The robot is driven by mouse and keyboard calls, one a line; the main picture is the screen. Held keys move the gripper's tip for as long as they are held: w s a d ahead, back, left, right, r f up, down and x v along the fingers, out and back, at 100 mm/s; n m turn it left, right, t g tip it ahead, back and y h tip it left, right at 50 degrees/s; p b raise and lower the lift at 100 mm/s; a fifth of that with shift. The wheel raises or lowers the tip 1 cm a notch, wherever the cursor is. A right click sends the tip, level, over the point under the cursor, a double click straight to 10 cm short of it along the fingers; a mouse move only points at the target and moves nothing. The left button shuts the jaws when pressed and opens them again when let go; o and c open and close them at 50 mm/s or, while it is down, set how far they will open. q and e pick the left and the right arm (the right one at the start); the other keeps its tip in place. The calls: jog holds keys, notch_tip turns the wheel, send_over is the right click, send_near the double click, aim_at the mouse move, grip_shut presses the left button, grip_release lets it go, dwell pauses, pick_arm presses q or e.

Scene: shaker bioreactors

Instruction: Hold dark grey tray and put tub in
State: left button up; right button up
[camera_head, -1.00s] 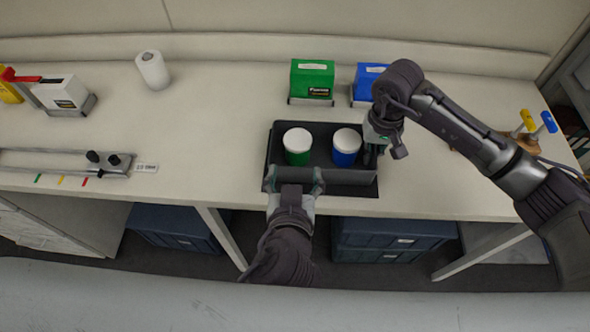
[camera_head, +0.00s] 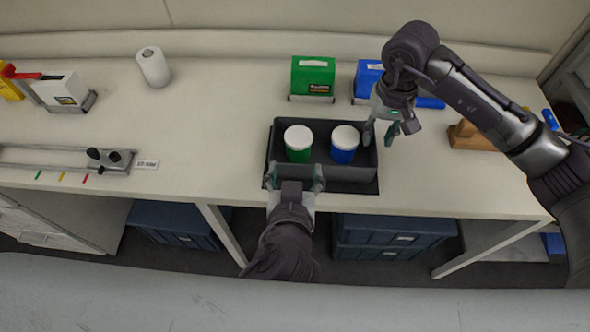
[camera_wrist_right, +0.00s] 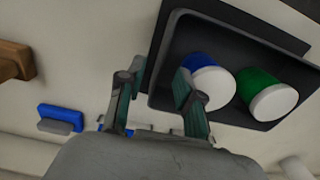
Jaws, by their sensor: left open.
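The dark grey tray (camera_head: 325,175) lies on the bench near its front edge. Two white-lidded tubs stand upright inside it: a green tub (camera_head: 299,155) on the left and a blue tub (camera_head: 344,156) on the right. My left gripper (camera_head: 295,176) is open at the tray's front wall; contact is unclear. My right gripper (camera_head: 381,134) is open and empty above the tray's right end, beside the blue tub. In the right wrist view, my right gripper (camera_wrist_right: 157,82) has its fingers apart, one overlapping the blue tub (camera_wrist_right: 191,64) in the picture.
A green box (camera_head: 312,77) and a blue box (camera_head: 367,77) stand in holders behind the tray. A paper roll (camera_head: 153,67) and a sliding rail fixture (camera_head: 60,158) are at left. A wooden block (camera_head: 467,136) is at right, partly behind my arm.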

notch_tip(320, 180, up, 6)
jog(key=shift+f, duration=0.15)
jog(key=s+a+r+m+g+y, duration=0.5)
jog(key=s+a+r+y, duration=0.15)
jog(key=a+y, duration=0.45)
jog(key=w+d+r+m+t+y, duration=0.1)
jog(key=w+d+r+m+y, duration=0.1)
jog(key=d+r+m+y, duration=0.2)
jog(key=w+d+r+m+t+y, duration=0.1)
jog(key=w+d+r+m+y, duration=0.2)
jog(key=d+r+m+y, duration=0.2)
jog(key=shift+w+d+r+m+y, duration=0.3)
jog(key=shift+r+m+y, duration=0.6)
jog(key=shift+r+y, duration=0.95)
jog(key=shift+s+f, duration=0.1)
jog(key=shift+f, duration=0.2)
